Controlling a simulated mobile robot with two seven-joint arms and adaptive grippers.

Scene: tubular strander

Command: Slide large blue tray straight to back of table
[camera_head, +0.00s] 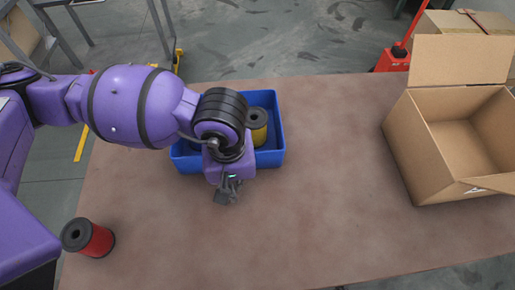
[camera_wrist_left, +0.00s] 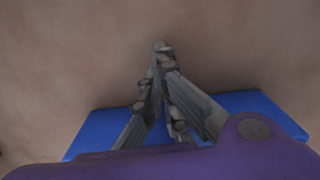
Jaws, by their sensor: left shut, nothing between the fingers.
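The large blue tray (camera_head: 270,159) stands near the back edge of the brown table (camera_head: 310,225), partly hidden behind my left arm. A spool with a yellow winding (camera_head: 258,128) stands inside it. My left gripper (camera_head: 226,194) is shut and empty, pointing down at the tray's near side. In the left wrist view the closed fingers (camera_wrist_left: 160,50) show over bare table, with the blue tray (camera_wrist_left: 255,104) below and behind them. I cannot tell whether the fingers touch the tray wall. My right gripper is not in view.
A red spool (camera_head: 88,238) stands at the table's front left. An open cardboard box (camera_head: 440,140) stands on the right side. The table between the tray and the box is clear. A red pallet jack (camera_head: 395,55) is on the floor behind.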

